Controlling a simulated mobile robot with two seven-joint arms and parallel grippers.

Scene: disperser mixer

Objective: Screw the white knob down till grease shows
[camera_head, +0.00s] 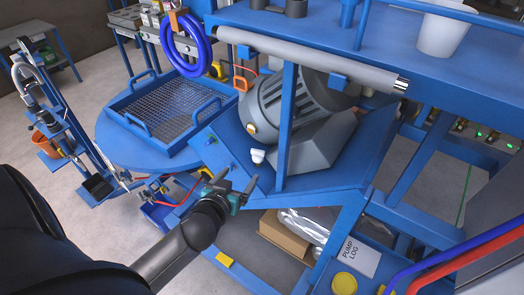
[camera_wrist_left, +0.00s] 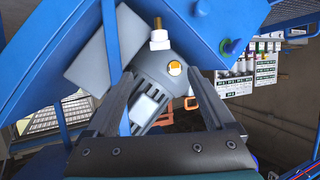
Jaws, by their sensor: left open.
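The white knob (camera_head: 257,155) stands at the lower left of a grey motor (camera_head: 290,105) on a tilted blue plate. In the left wrist view the white knob (camera_wrist_left: 159,40) shows on a brass-coloured stem beside the grey housing. My left gripper (camera_head: 236,182) is open and empty, a little below and left of the knob in the head view. In the wrist view its two fingers (camera_wrist_left: 163,88) spread wide, with the knob beyond the tips and apart from them. I see no grease around the knob. My right gripper is not in view.
A blue upright post (camera_head: 286,125) stands close to the right of the knob. A blue mesh tray (camera_head: 140,122) sits on a round blue table at left. A cardboard box (camera_head: 283,235) lies on the shelf below. A pump log sheet (camera_head: 356,256) lies at lower right.

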